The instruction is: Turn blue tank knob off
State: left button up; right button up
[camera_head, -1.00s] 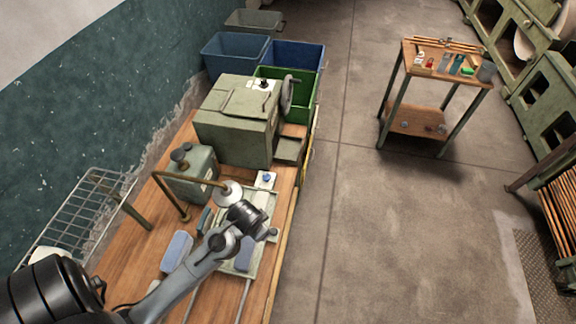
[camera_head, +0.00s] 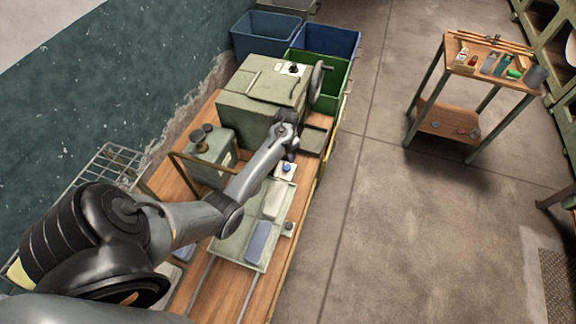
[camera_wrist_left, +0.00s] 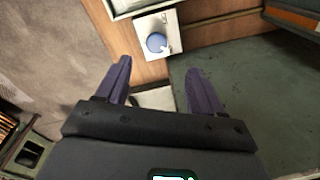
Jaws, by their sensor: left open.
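The blue knob (camera_head: 287,167) sits on a small pale plate at the right side of the wooden bench, between the large green machine and the pale green tray. In the left wrist view the round blue knob (camera_wrist_left: 156,42) shows just beyond my fingertips, near the top. My left gripper (camera_head: 290,152) is over the bench beside the machine, close to the knob. In the wrist view its two dark fingers (camera_wrist_left: 158,68) are spread apart, with nothing held between them. I cannot tell its exact height above the plate. My right gripper is not in view.
The green machine (camera_head: 255,105) with a handwheel stands beyond the knob. A smaller green tank (camera_head: 207,158) with dark knobs and a bent brown pipe are to the left. The pale tray (camera_head: 237,245) lies nearer. Open floor (camera_head: 400,230) is to the right.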

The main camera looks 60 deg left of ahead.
aim_at(287, 167)
pick_arm(q)
jog(key=shift+h, duration=0.5)
jog(key=f, duration=0.3)
jog(key=w+f+b, duration=0.1)
jog(key=f, duration=0.2)
jog(key=a+f+b, duration=0.1)
jog(key=f, duration=0.3)
jog(key=shift+w, duration=0.15)
jog(key=shift+f, duration=0.8)
jog(key=shift+c, duration=0.3)
jog(key=c, duration=1)
jog(key=shift+n, duration=0.3)
